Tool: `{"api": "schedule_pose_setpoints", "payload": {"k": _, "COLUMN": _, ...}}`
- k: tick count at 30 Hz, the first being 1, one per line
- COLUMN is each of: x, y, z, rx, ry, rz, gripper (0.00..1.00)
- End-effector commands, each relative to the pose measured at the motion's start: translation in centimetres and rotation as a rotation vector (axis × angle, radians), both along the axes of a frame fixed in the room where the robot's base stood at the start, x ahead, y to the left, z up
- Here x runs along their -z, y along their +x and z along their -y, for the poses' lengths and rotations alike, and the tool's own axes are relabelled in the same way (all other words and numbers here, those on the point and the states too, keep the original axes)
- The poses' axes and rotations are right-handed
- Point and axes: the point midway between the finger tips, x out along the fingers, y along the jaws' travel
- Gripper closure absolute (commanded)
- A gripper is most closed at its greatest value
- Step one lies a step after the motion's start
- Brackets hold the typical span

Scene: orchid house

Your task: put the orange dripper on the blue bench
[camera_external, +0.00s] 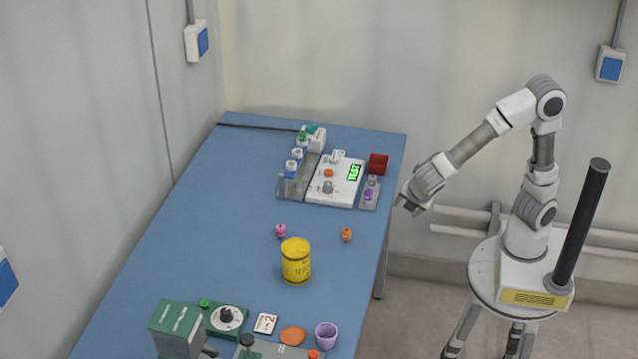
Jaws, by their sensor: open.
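A small orange piece (346,234), which looks like the orange dripper, stands on the blue bench (215,240) near its right edge, right of the yellow can. It is apart from the things around it. My gripper (407,208) is open and empty, off the bench's right edge, above and to the right of the orange piece. The fingers are small in this view and point down and to the left. The blue bench runs along the left wall.
A yellow can (296,262) and a small pink piece (280,230) stand left of the orange piece. A white device (345,192) with a green display and a red box (378,164) stand farther back. A green machine (177,329), an orange disc (292,336) and a purple cup (326,335) are in front.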

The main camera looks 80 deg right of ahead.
Motion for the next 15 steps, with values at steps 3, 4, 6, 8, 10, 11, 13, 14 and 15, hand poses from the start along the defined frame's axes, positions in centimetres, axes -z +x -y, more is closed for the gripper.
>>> {"api": "schedule_pose_setpoints", "payload": {"k": 3, "x": -1.9, "y": -2.4, "z": 1.8, "rx": 0.216, "ry": 0.188, "rz": 0.074, "gripper": 0.39}}
{"api": "schedule_pose_setpoints", "payload": {"k": 4, "x": -2.3, "y": -3.0, "z": 2.1, "rx": 0.266, "ry": 0.232, "rz": 0.093, "gripper": 0.39}}
{"api": "schedule_pose_setpoints", "payload": {"k": 6, "x": -3.4, "y": -4.4, "z": 2.8, "rx": 0.384, "ry": 0.330, "rz": 0.139, "gripper": 0.39}}
{"api": "schedule_pose_setpoints", "payload": {"k": 8, "x": -4.3, "y": -5.6, "z": 3.2, "rx": 0.483, "ry": 0.411, "rz": 0.182, "gripper": 0.39}}
{"api": "schedule_pose_setpoints", "payload": {"k": 10, "x": -5.4, "y": -7.0, "z": 3.6, "rx": 0.595, "ry": 0.502, "rz": 0.235, "gripper": 0.39}}
{"api": "schedule_pose_setpoints", "payload": {"k": 11, "x": -5.9, "y": -7.6, "z": 3.7, "rx": 0.642, "ry": 0.539, "rz": 0.258, "gripper": 0.39}}
{"api": "schedule_pose_setpoints", "payload": {"k": 13, "x": -7.0, "y": -8.8, "z": 3.9, "rx": 0.747, "ry": 0.624, "rz": 0.316, "gripper": 0.39}}
{"api": "schedule_pose_setpoints", "payload": {"k": 14, "x": -7.4, "y": -9.3, "z": 3.9, "rx": 0.789, "ry": 0.658, "rz": 0.340, "gripper": 0.39}}
{"api": "schedule_pose_setpoints", "payload": {"k": 15, "x": -7.9, "y": -10.0, "z": 3.9, "rx": 0.841, "ry": 0.701, "rz": 0.373, "gripper": 0.39}}
